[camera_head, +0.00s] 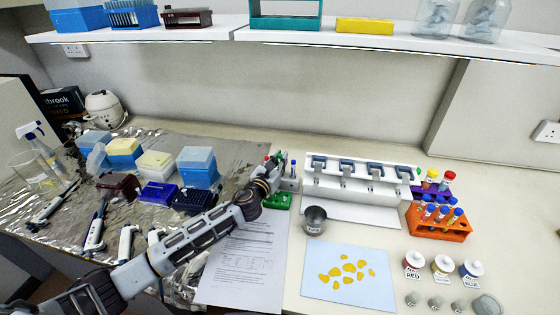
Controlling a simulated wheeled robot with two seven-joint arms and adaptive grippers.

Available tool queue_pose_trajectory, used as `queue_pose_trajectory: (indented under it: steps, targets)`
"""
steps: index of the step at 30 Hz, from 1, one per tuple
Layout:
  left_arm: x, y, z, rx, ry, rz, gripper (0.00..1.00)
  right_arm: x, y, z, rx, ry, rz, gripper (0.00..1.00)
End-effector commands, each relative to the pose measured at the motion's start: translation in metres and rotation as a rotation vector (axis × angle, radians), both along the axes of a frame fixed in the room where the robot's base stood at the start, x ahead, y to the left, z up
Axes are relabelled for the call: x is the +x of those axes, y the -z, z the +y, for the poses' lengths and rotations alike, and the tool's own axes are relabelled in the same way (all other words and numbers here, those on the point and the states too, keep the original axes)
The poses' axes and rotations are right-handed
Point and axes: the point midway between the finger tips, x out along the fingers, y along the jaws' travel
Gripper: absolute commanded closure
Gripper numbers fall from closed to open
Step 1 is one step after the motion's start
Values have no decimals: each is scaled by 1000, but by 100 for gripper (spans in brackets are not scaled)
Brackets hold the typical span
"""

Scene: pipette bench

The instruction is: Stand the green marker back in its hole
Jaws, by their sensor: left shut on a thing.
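My left gripper (275,168) reaches in from the left to the middle of the bench. It is shut on the green marker (281,156), whose green end shows just above the fingers. A small pale marker holder (290,184) stands right beside the gripper, with a blue-capped marker (292,163) upright in it. A bit of red shows at the gripper's left edge. The gripper hides the marker's lower part and part of the holder, so I cannot tell whether the marker touches a hole. My right gripper is not in view.
A green item (279,203) lies below the gripper. A printed sheet (243,265), a dark metal cup (315,221) and a white pipette stand (352,187) are close by. An orange tube rack (440,229) stands at right. Pipette tip boxes (198,166) and pipettes cover the foil at left.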

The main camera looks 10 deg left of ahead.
Motion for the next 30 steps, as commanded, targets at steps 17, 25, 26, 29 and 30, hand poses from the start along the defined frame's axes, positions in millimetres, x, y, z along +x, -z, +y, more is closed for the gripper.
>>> queue_pose_trajectory:
  steps: [17, 25, 26, 29, 30]
  targets:
    - [0, 0, 0, 0, 0, 0, 62, 0, 0, -4, -4, -2, 0, 100]
    - [-5, 0, 1, 0, 0, 0, 62, 0, 0, -3, -3, -1, -1, 100]
    - [-6, 0, 1, 0, 0, 1, 62, 0, 0, -3, -3, -1, 0, 100]
    - [-12, 0, 3, 1, 0, 1, 62, 0, 0, -3, -3, -1, -1, 100]
    - [-15, 0, 4, 1, 1, 0, 62, 0, 0, -3, -3, -1, -1, 100]
